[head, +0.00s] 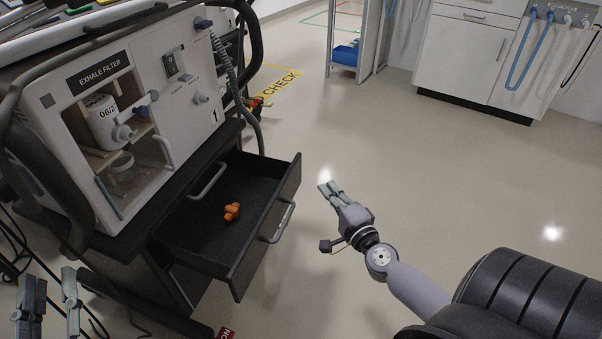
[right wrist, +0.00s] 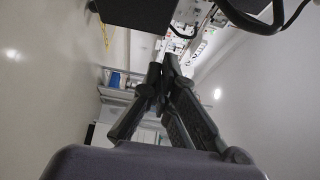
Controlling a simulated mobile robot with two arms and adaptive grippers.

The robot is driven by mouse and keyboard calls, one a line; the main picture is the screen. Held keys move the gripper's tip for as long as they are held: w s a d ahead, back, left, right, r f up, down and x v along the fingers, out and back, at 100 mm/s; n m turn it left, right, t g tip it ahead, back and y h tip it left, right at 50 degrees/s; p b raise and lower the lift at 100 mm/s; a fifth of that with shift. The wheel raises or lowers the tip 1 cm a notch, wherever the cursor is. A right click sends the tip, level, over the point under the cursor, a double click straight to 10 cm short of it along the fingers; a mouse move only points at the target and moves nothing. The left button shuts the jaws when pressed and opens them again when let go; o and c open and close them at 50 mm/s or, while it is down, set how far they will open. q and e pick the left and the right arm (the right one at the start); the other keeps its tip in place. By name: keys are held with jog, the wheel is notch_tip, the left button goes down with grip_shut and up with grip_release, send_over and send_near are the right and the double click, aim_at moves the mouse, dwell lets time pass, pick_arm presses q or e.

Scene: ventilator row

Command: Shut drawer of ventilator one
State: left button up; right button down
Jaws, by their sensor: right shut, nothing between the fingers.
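Ventilator one (head: 150,95) stands at the left in the head view, marked with a "1" and "EXHALE FILTER". Its black drawer (head: 190,236) is pulled out below it, with a grey bar handle (head: 278,222) on the front panel. An orange part (head: 232,211) lies in the drawer. My right gripper (head: 330,186) is shut and empty, to the right of the drawer front and apart from it. In the right wrist view its fingers (right wrist: 165,75) meet at the tips. My left gripper (head: 52,290) is at the lower left, its two fingers apart with nothing visible between them.
Dark hoses and cables hang around the ventilator's left side and back. A white cabinet (head: 470,50) with a blue hose stands at the back right, beside a rack with a blue bin (head: 346,55). The floor (head: 420,160) right of the drawer is clear.

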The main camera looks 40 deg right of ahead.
send_near(297, 163)
jog(key=w+d, duration=0.2)
jog(key=d, duration=0.1)
jog(key=w+a, duration=0.2)
jog(key=shift+w+f, duration=0.15)
jog(key=shift+w, duration=0.15)
